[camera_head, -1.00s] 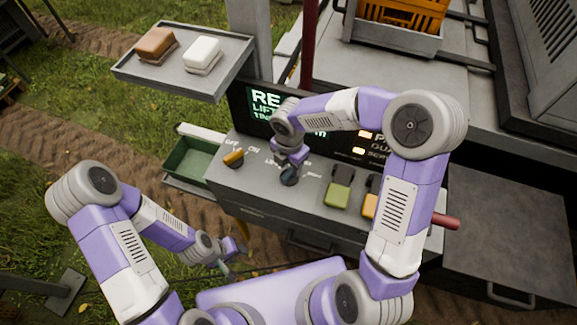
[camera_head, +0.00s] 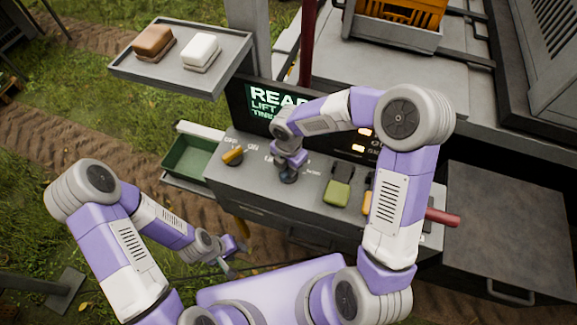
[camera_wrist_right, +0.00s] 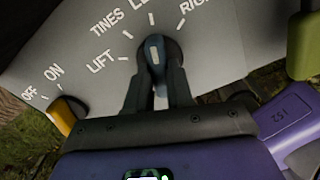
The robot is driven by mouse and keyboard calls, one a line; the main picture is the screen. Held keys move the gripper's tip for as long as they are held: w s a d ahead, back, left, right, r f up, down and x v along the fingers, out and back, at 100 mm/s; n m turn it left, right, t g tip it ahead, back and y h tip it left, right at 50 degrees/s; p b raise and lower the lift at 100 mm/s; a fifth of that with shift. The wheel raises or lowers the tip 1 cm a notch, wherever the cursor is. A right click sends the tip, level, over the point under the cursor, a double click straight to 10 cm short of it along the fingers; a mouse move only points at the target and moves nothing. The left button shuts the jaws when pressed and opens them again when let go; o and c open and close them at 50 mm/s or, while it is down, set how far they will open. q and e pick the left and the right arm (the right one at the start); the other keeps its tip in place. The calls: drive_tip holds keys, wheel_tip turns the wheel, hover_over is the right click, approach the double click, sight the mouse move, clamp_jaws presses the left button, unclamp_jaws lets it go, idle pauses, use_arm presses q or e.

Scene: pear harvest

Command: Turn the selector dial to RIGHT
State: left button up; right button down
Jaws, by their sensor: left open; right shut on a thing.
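The selector dial has a dark round base and a blue-grey knob (camera_wrist_right: 154,46) in the right wrist view. Its labels LIFT, TINES, LE… and RIGH… are partly cut off by the frame edge. The knob's tip points up, close to the LE… tick and short of the RIGH… tick. My right gripper (camera_wrist_right: 158,75) is shut on the knob, one finger on each side. In the head view my right gripper (camera_head: 289,166) is over the panel, and mostly hides the dial. My left gripper (camera_head: 229,260) is open and empty, low in front of the panel.
A yellow OFF/ON switch (camera_head: 232,156) sits left of the dial, a green control (camera_head: 337,189) to the right. A lit screen (camera_head: 262,97) stands behind. A grey tray (camera_head: 225,76) holds brown and white blocks. A green bin (camera_head: 188,160) and a red handle (camera_head: 443,218) flank the panel.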

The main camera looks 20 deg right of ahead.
drive_tip(key=shift+m, duration=0.3)
drive_tip(key=m+b, duration=0.2)
drive_tip(key=m, duration=0.1)
drive_tip(key=shift+w+m+b, duration=0.1)
drive_tip(key=shift+m+b, duration=0.65)
drive_tip(key=shift+m, duration=1.35)
drive_tip(key=c, duration=1)
unclamp_jaws()
wheel_tip(320, 180, up, 8)
drive_tip(key=shift+f+p, duration=0.2)
drive_tip(key=shift+p, duration=0.1)
